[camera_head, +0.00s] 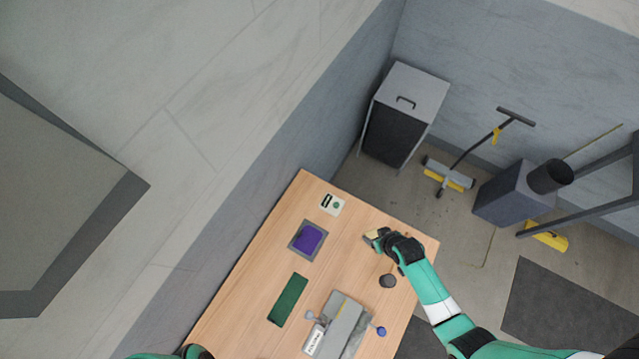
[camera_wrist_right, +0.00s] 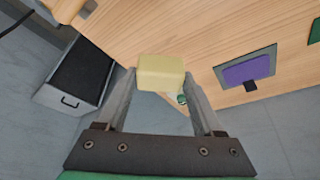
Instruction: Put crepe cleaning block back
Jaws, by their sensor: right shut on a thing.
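The crepe cleaning block is a pale yellow block (camera_wrist_right: 162,70) with rounded edges. It sits between the fingertips of my right gripper (camera_wrist_right: 160,80), which is shut on it. In the head view the right gripper (camera_head: 378,238) is over the right part of the wooden table (camera_head: 260,262), and the block shows only as a small pale patch. I cannot tell its exact height above the table. Of my left arm only a piece shows at the bottom left edge; its fingers are out of view.
A purple pad on a grey tray (camera_head: 292,247), a white card (camera_head: 332,204) and a green mat (camera_head: 288,299) lie on the table. A grey press (camera_head: 345,318) and a dark round object (camera_head: 388,282) stand nearer. A grey bin (camera_head: 412,92) stands beyond the table.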

